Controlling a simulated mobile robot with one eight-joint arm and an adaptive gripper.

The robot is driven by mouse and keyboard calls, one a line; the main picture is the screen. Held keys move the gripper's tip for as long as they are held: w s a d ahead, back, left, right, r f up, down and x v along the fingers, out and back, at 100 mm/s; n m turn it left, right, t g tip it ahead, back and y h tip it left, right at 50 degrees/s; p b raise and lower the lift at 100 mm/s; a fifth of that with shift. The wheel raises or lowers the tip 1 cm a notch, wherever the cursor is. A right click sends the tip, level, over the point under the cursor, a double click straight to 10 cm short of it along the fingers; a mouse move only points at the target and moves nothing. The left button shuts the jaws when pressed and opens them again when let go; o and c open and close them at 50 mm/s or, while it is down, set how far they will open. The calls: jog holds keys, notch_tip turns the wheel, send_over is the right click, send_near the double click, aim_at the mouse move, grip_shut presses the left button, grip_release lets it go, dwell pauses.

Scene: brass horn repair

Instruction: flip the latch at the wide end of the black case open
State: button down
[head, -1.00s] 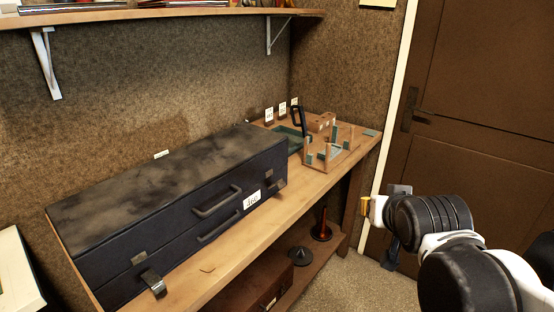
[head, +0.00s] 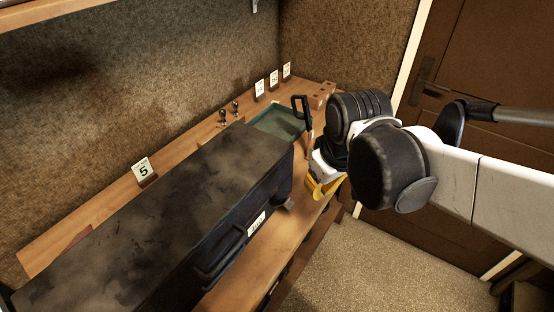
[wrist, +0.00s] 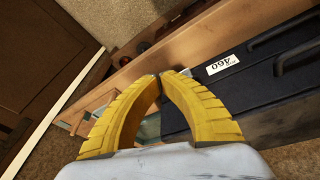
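The black case (head: 180,215) lies on the workbench with its handled front toward the room; it also shows at the right of the wrist view (wrist: 245,90). A small grey latch (head: 288,203) sits at the front of its far right end; its exact position is too small to tell. My gripper (head: 322,190) has yellow fingers and hangs just right of that end, apart from the latch as far as I can see. In the wrist view my gripper's (wrist: 160,75) curved fingers meet at the tips with nothing between them. The latch is not clear there, and the case's near-left end is cut off.
A green tray (head: 278,124) and a black-handled tool (head: 302,115) stand beyond the case's far end. A number 5 card (head: 144,171) stands behind it. The bench's front edge (head: 245,285) leaves a narrow strip. Open floor (head: 390,255) lies in front.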

aim_at(283, 199)
jog(key=w+a+r+n+g+p, duration=0.3)
jog(key=w+a+r+n+p, duration=0.15)
jog(key=a+p, duration=0.3)
jog(key=shift+n+h, duration=0.25)
jog(key=shift+h, duration=0.05)
jog(key=f, duration=0.4)
jog(key=f+b, duration=0.1)
jog(key=f, duration=0.2)
jog(key=w+f, duration=0.1)
jog(key=f, duration=0.3)
jog(key=shift+a+f, duration=0.1)
jog(key=shift+f, duration=0.25)
